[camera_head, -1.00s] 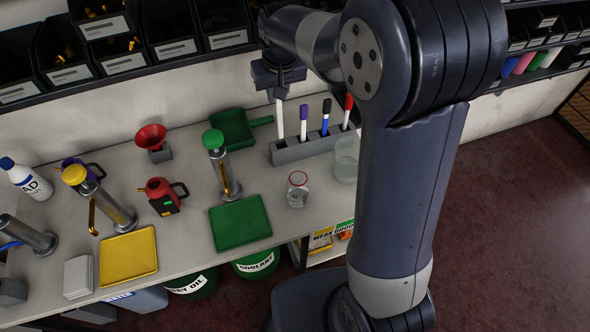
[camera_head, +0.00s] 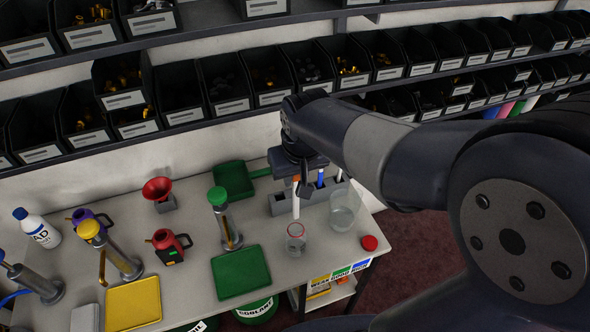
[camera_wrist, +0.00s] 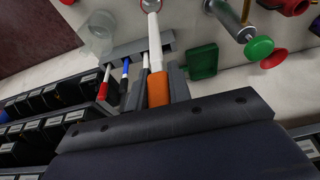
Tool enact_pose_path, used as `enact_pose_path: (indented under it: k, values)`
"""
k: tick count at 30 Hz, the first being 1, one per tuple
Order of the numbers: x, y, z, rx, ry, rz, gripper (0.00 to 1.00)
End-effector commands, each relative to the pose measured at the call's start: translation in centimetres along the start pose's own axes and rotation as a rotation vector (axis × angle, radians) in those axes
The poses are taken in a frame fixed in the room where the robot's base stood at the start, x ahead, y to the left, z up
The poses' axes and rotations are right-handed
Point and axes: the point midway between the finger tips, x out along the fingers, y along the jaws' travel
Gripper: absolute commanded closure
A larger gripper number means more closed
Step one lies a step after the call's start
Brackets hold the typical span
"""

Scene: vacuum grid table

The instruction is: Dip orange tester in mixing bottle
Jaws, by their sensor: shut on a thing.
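My gripper (camera_head: 297,187) is shut on the orange tester (camera_head: 296,205), a white stick with an orange grip. It hangs upright, tip down. The wrist view shows its orange grip (camera_wrist: 158,90) between the fingers. A small clear glass bottle with a red rim (camera_head: 296,243), apparently the mixing bottle, stands open on the table directly below. The tester's tip is at about the height of its rim; I cannot tell whether it is inside. In the wrist view the tip overlaps the bottle's red rim (camera_wrist: 150,4).
A larger clear beaker (camera_head: 344,212) stands just right of the bottle, and a red lid (camera_head: 369,242) lies further right. Behind is the grey holder (camera_head: 280,204) with other testers. A green tray (camera_head: 240,271) and green-topped pump (camera_head: 226,222) stand left. Bin shelves line the wall.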

Motion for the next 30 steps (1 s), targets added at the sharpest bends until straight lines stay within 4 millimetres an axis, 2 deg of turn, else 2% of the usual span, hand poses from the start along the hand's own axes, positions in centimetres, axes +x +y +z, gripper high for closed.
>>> enact_pose_path:
  k: [1,3,30]
  values:
    - [1.0,0.0,0.3,0.0,-0.001,0.0,1.0]
    - [1.7,0.0,0.5,0.0,0.0,0.0,1.0]
    - [10.3,0.0,2.8,0.0,0.0,0.0,1.0]
